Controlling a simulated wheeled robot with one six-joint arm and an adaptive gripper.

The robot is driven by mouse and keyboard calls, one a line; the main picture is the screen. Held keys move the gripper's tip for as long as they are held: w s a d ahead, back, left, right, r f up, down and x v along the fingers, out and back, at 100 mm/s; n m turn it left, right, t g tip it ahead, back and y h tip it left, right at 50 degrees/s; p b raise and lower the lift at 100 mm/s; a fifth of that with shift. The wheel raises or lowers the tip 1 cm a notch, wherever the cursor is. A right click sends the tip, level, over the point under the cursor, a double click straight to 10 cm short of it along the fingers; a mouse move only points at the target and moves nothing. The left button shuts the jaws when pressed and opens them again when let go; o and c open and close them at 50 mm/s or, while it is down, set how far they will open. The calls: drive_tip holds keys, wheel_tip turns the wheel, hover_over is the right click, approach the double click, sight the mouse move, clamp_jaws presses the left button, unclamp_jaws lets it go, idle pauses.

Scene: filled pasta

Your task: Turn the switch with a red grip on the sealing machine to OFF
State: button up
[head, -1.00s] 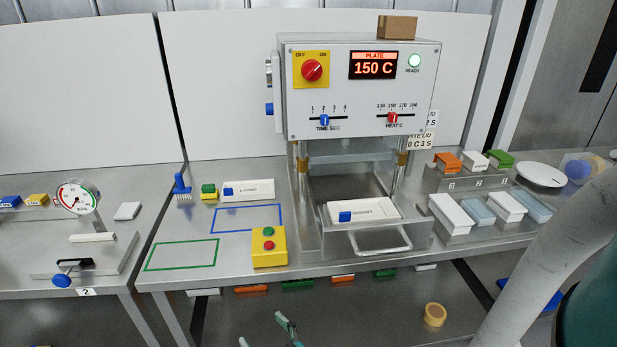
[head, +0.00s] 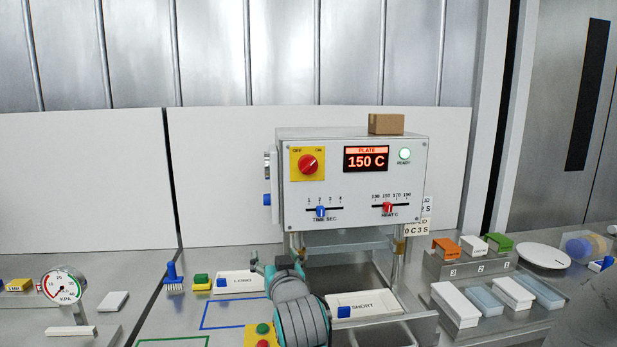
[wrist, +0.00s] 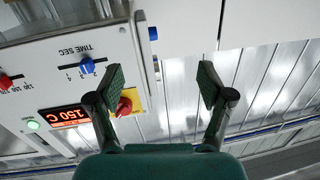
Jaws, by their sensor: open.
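The sealing machine (head: 350,215) is a white box with a front panel above its work bay. Its switch has a red grip (head: 308,164) on a yellow plate marked OFF at left and ON at right. The grip seems to point up and right, toward ON. My gripper (head: 277,258) is open and empty, in front of the machine and below the switch. In the wrist view the panel appears upside down; the red grip (wrist: 124,106) is partly hidden by the left finger, and the open fingers (wrist: 161,78) have nothing between them.
The panel also carries a blue time slider (head: 320,211), a red heat slider (head: 388,208) and a display (head: 367,159) reading 150 C. A brown box (head: 386,124) sits on top. A SHORT block (head: 365,304) lies in the bay. A yellow button box (head: 258,337) stands at front left.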

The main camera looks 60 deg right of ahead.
sight(309, 166)
drive_tip(key=s+d+r+m+g+h, duration=0.15)
drive_tip(key=d+r, duration=0.25)
drive_tip(key=r, duration=0.5)
drive_tip(key=s+d+r+m+g+h, duration=0.1)
drive_tip(key=s+d+r+m+h, duration=0.2)
drive_tip(key=r, duration=0.6)
drive_tip(key=shift+n+y, duration=0.35)
drive_tip(key=shift+y, duration=0.4)
drive_tip(key=x, duration=1.1)
drive_tip(key=shift+s+d+f, duration=0.15)
drive_tip(key=shift+s+d, duration=0.15)
drive_tip(key=shift+d, duration=0.15)
drive_tip(key=c, duration=1.2)
